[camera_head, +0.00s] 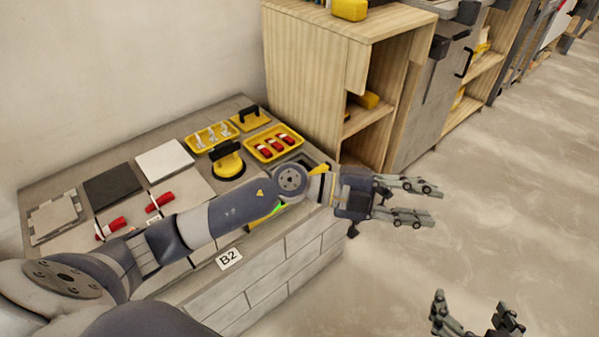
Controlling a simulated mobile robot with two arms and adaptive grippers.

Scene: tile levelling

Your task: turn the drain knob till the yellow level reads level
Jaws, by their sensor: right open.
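A yellow and bright green piece (277,209), perhaps the yellow level, shows just below my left forearm on the tiled bench; most of it is hidden by the arm. I cannot make out a drain knob; the arm covers that part of the bench. My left gripper (436,205) has passed over the bench's right end and hangs above the floor, fingers apart and empty. My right gripper (474,306) is at the bottom edge, fingers apart and empty, partly cut off by the frame.
The bench (262,268) carries a yellow suction lifter (228,164), yellow trays (274,143) of small parts, a yellow float (250,118), a white tile (164,160), a dark tile (113,186) and red-handled pieces (159,202). A wooden cabinet (312,70) stands behind. Floor at right is clear.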

